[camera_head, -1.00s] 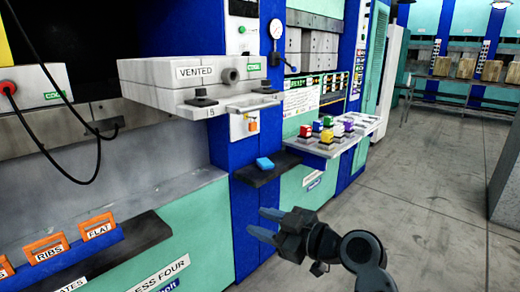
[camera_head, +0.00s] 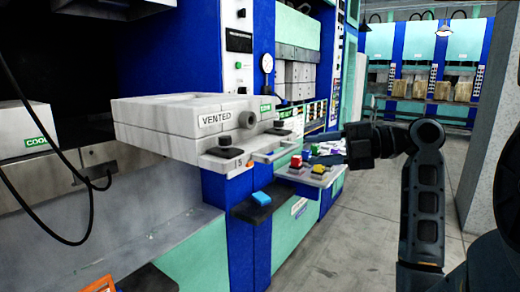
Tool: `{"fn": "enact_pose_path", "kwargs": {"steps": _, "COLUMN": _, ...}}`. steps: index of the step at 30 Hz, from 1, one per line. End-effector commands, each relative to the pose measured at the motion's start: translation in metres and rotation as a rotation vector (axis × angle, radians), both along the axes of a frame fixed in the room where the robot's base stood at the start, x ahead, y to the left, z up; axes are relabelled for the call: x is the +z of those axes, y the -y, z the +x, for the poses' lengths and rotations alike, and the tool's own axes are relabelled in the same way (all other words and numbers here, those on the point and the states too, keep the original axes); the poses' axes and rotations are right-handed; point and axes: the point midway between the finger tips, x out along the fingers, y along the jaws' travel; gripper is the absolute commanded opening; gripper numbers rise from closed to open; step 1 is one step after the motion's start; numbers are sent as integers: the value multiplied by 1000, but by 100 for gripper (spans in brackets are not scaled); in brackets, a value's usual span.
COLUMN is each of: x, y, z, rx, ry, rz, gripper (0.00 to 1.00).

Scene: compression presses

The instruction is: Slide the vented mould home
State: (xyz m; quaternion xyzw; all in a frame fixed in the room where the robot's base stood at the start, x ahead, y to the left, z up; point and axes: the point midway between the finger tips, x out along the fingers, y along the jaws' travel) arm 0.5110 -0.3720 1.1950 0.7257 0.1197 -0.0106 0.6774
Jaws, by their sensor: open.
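The vented mould (camera_head: 165,125) is a pale grey block with a "VENTED" label, a round grey port and a green tag on its front. Black knobs (camera_head: 224,146) stand on the shelf's front lip beside a "15" mark. My gripper (camera_head: 322,148) is to the right of the mould, apart from it, pointing left. It is open and appears empty; its fingertips are hard to make out against the control panel.
A dark ledge with a blue block (camera_head: 261,199) sits below the mould. A control panel with coloured buttons (camera_head: 296,161) lies behind my gripper. Black cables (camera_head: 92,205) hang at the left by another pale block (camera_head: 27,130). Grey floor (camera_head: 350,245) is clear at the right.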

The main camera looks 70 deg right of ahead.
Motion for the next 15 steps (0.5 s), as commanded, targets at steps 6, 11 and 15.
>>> {"fn": "enact_pose_path", "kwargs": {"steps": 6, "x": 0, "y": -3, "z": 15, "rx": 6, "ry": -3, "rz": -9, "gripper": 40}}
{"fn": "enact_pose_path", "kwargs": {"steps": 11, "x": -4, "y": -7, "z": 40, "rx": 5, "ry": -3, "rz": -7, "gripper": 40}}
{"fn": "enact_pose_path", "kwargs": {"steps": 15, "x": -8, "y": -10, "z": 59, "rx": 5, "ry": -3, "rz": -6, "gripper": 40}}
